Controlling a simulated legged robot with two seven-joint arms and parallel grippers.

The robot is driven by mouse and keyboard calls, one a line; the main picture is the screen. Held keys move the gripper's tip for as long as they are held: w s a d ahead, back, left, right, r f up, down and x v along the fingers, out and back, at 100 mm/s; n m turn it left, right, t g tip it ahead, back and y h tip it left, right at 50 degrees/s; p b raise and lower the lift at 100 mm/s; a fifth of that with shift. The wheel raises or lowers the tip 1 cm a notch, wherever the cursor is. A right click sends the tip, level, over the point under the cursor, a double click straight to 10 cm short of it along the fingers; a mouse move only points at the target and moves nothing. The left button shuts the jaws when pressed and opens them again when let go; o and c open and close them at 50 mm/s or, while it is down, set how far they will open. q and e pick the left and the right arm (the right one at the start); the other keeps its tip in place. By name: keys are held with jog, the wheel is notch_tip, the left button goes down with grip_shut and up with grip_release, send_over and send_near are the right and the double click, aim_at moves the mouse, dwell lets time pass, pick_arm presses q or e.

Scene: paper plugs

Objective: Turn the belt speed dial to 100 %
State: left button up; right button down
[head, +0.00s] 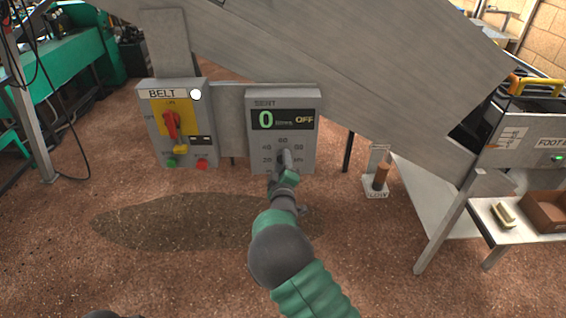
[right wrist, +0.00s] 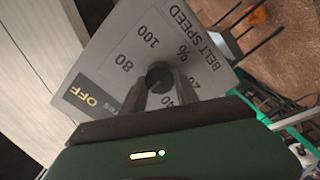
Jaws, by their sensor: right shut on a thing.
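The belt speed dial (right wrist: 159,73) is a dark round knob on a grey panel (head: 255,133), with printed marks around it such as 80 and 100 in the right wrist view. My right gripper (head: 285,158) reaches the panel from below in the head view and covers most of the knob. In the right wrist view its two fingers (right wrist: 163,88) are shut on the dial, one on each side. Where the dial points cannot be made out. The display (head: 282,119) above it reads 0 and OFF. My left gripper is not in view.
A box labelled BELT (head: 175,122) to the left carries a red switch on a yellow plate, a green button, a red button and a white lamp. A sloping metal chute (head: 350,60) hangs above. A side table (head: 515,228) with a brown box stands at the right.

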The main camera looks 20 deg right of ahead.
jog(key=shift+f, duration=0.3)
